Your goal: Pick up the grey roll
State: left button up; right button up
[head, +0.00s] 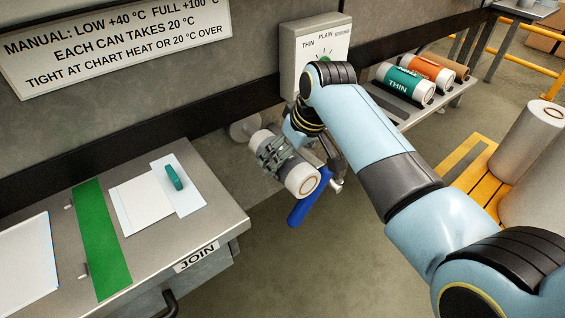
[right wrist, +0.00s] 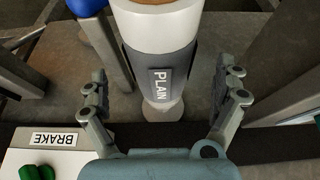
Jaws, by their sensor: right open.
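The grey roll (head: 303,181), white with a grey band, sticks out from the wall below the dial box, its round end with a brown core facing out. In the right wrist view the roll (right wrist: 160,30) carries a "PLAIN" label on its grey band. My right gripper (head: 272,152) is at the roll from above, hiding much of its middle in the head view. In the right wrist view the gripper's (right wrist: 165,85) fingers are open, one on each side of the roll, with visible gaps. My left gripper is not in view.
A blue lever (head: 309,200) hangs close beside the roll. A dial box (head: 312,45) is above it. A shelf (head: 440,98) to the right holds teal "THIN" (head: 402,82), orange (head: 428,70) and brown rolls. The "JOIN" table (head: 215,215) stands left. Large pale rolls (head: 530,140) stand right.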

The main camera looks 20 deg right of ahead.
jog(key=b+x, duration=0.1)
jog(key=x, duration=0.3)
jog(key=shift+a+f, duration=0.1)
jog(key=shift+f, duration=0.05)
jog(key=c, duration=1.5)
jog(key=shift+w, duration=0.1)
jog(key=shift+c, duration=0.8)
